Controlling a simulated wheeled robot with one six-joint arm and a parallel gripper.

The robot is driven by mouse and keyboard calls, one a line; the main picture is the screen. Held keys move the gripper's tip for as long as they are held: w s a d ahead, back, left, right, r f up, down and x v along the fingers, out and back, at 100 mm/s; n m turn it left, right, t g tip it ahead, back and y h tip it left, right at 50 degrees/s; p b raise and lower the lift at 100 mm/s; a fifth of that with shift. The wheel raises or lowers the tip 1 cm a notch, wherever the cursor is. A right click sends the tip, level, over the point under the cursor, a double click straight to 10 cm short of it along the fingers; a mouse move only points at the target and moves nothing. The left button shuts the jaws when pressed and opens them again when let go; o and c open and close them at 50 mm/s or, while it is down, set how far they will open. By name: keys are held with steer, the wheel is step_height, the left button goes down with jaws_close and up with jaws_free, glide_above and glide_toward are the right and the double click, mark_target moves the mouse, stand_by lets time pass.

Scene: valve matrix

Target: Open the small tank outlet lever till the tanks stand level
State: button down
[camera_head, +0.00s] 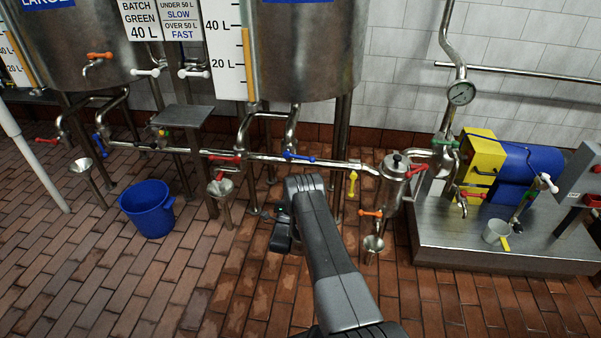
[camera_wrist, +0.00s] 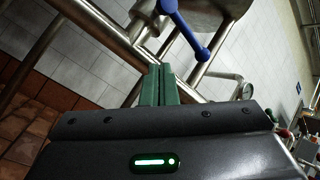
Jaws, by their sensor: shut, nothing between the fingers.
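The right-hand tank (camera_head: 310,60) has an outlet pipe below it with a blue lever (camera_head: 299,157), which lies roughly along the horizontal pipe. The same kind of blue lever (camera_wrist: 185,30) shows close up in the wrist view, its round knob towards the lower right. My gripper (camera_wrist: 160,72) has its green fingers together and empty, below and left of the lever and apart from it in that picture. In the head view the fingertips are hidden by my wrist. The right tank's gauge (camera_head: 246,60) shows an amber column above the 20 L mark. The large tank (camera_head: 75,50) stands at the left.
Red levers (camera_head: 224,157) and a yellow lever (camera_head: 352,184) sit on the same pipework. A strainer pot (camera_head: 394,185) stands right of my arm. A blue bucket (camera_head: 148,208) is on the floor at left. A pump bench (camera_head: 480,235) fills the right; the front floor is clear.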

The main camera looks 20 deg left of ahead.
mark_target(302, 158)
steer(key=s+d+r+m+g+b, duration=0.1)
steer(key=s+d+r+m+g, duration=0.2)
steer(key=s+d+m+g, duration=0.5)
steer(key=w+a+r+m+b, duration=0.1)
steer(key=w+a+r+b, duration=0.1)
steer(key=w, duration=0.4)
steer(key=w+a+r+m+t+b, duration=0.1)
steer(key=w+a+r+b, duration=0.1)
steer(key=w, duration=0.4)
steer(key=shift+a+r+b, duration=0.15)
steer(key=shift+a+b, duration=0.15)
steer(key=shift+a, duration=0.5)
steer(key=shift+s, duration=0.1)
